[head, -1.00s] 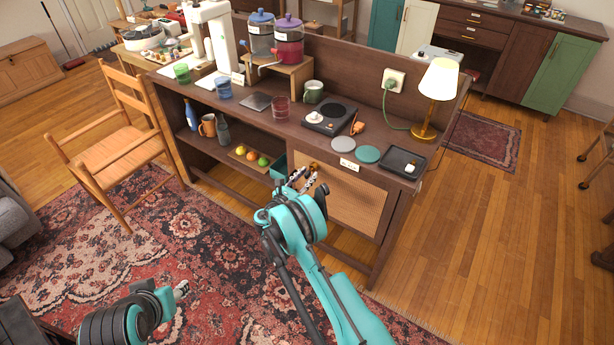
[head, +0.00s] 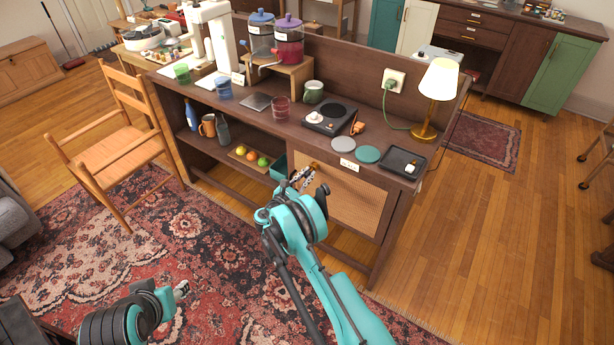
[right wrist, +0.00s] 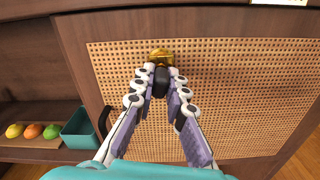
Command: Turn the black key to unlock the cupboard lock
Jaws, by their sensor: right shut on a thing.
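The cupboard door (head: 352,200) has a dark frame with a woven cane panel, and it is closed. A brass lock (right wrist: 161,57) is near the top left of the panel; it also shows in the head view (head: 314,166). The black key (right wrist: 161,80) is at the lock, and its far end is at the brass. My right gripper (right wrist: 161,90) is shut on the black key, with one finger on each side. In the head view, my right gripper (head: 302,178) is at the lock. My left gripper (head: 181,289) is low over the rug, away from the cupboard.
A dark handle (right wrist: 104,122) is on the door's left frame. A teal bin (right wrist: 80,128) and several fruits on a board (head: 249,157) are on the open shelf to the left. Cups, a hot plate (head: 330,118) and a lamp (head: 438,85) stand on top.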

